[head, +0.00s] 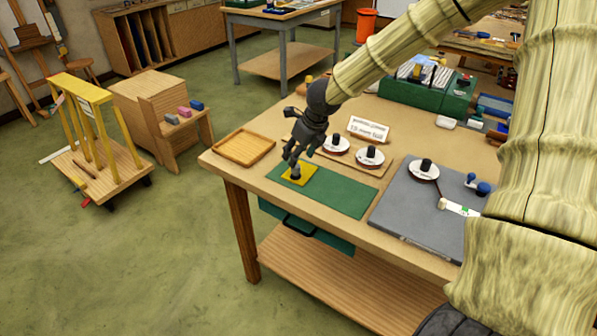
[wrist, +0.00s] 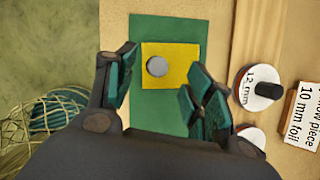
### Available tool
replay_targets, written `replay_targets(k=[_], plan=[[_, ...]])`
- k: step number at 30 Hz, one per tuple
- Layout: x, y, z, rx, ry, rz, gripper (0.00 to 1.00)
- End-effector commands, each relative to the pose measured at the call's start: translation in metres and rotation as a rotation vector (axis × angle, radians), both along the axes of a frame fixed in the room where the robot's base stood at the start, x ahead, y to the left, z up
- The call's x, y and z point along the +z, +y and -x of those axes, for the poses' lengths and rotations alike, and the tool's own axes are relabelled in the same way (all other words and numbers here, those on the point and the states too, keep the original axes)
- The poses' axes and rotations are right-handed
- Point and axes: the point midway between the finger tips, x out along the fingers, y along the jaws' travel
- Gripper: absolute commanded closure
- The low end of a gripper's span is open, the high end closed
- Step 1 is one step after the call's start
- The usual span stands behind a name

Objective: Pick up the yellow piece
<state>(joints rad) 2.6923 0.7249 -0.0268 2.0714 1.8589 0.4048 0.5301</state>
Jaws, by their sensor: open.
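The yellow piece (head: 300,174) is a flat square lying on the left end of a green mat (head: 343,196) on the wooden table. In the wrist view the yellow piece (wrist: 183,66) carries a round grey knob (wrist: 157,66) on its upper face. My gripper (head: 291,170) is over the piece from above, with its fingers spread. In the wrist view the open fingers (wrist: 158,88) stand left and right, with the knob between and slightly ahead of them. They appear empty; whether they touch the piece I cannot tell.
A wooden tray (head: 244,147) lies left of the mat. Right of it are white spools with black knobs, one (wrist: 257,88) marked 12 mm, and a sign card (head: 368,129). A grey board (head: 412,216) holds another spool and small tools. The mat's right part is bare.

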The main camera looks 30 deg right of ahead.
Motion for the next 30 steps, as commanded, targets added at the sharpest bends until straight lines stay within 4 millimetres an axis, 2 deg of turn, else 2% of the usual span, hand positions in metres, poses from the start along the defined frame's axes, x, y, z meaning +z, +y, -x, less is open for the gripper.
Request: replay_targets(k=[4,13,22,30], plan=[[-0.012,0.002,-0.004,0.002,0.002,0.001,0.47],[-0.022,0.003,-0.007,0.005,0.003,0.001,0.47],[-0.053,0.002,-0.011,0.006,0.004,0.003,0.47],[-0.067,0.004,-0.017,0.006,0.001,0.001,0.47]])
